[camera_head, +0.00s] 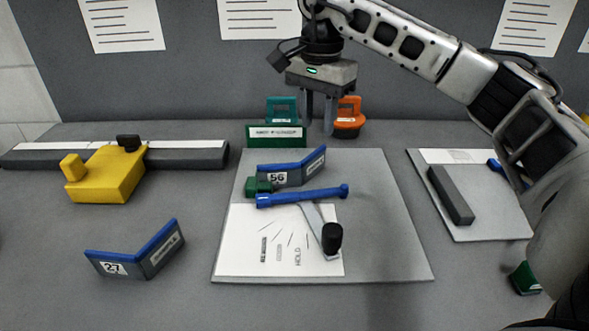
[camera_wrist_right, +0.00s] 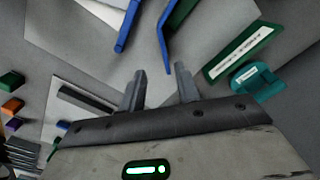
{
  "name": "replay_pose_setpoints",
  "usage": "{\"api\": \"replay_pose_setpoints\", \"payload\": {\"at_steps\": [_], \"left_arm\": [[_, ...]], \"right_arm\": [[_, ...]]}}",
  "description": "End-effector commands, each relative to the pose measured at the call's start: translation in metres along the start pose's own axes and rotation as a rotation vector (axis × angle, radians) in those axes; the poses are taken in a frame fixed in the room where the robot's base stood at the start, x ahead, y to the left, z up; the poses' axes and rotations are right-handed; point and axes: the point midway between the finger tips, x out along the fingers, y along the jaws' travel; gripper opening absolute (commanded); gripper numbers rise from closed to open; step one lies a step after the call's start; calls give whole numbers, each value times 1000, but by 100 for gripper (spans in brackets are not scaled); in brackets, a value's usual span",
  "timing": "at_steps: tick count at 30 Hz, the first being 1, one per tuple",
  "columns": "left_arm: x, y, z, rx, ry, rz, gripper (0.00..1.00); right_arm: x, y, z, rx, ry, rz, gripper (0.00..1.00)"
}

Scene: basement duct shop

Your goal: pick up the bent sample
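A bent grey piece with a blue top edge and label 56 (camera_head: 296,176) stands on the grey board behind a blue bar (camera_head: 300,197). A similar bent piece labelled 27 (camera_head: 140,257) stands on the bench at front left. My right gripper (camera_head: 319,122) hangs above and behind piece 56, fingers down, apart and empty. In the right wrist view the open fingers (camera_wrist_right: 160,78) show with nothing between them. A bent blue-edged piece (camera_wrist_right: 171,40), seemingly piece 56, lies beyond the fingertips. My left gripper is not in view.
The board (camera_head: 390,240) carries a white marked sheet and a black-knobbed lever (camera_head: 332,238). A green labelled block (camera_head: 277,135), a teal tool (camera_head: 283,108) and an orange tool (camera_head: 349,117) stand behind. A yellow block (camera_head: 105,175) is at left, a dark bar (camera_head: 451,195) at right.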

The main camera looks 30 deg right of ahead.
Motion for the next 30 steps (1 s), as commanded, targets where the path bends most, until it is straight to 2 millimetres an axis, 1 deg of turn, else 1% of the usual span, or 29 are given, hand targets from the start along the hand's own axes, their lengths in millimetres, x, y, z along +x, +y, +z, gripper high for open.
{"api": "replay_pose_setpoints", "payload": {"at_steps": [1, 3, 6, 11, 14, 17, 21, 24, 30], "left_arm": [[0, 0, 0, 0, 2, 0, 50], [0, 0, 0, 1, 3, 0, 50], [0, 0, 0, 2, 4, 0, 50], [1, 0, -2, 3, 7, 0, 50], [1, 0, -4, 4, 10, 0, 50], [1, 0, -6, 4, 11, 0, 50], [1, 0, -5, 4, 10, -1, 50], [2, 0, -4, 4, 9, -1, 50], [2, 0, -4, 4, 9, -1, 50]], "right_arm": [[12, 1, 0, -1, 0, 4, 33], [24, 1, 0, 0, 0, 4, 33], [35, 0, 0, 0, 1, 2, 33], [44, 0, 1, -1, 0, 1, 33], [55, -2, 4, -2, 0, 3, 33], [71, -5, 8, -3, 0, 3, 33], [88, -6, 7, -1, 0, 1, 33], [93, -6, 7, -1, 0, 0, 33], [93, -6, 7, -1, 0, 0, 33]]}}
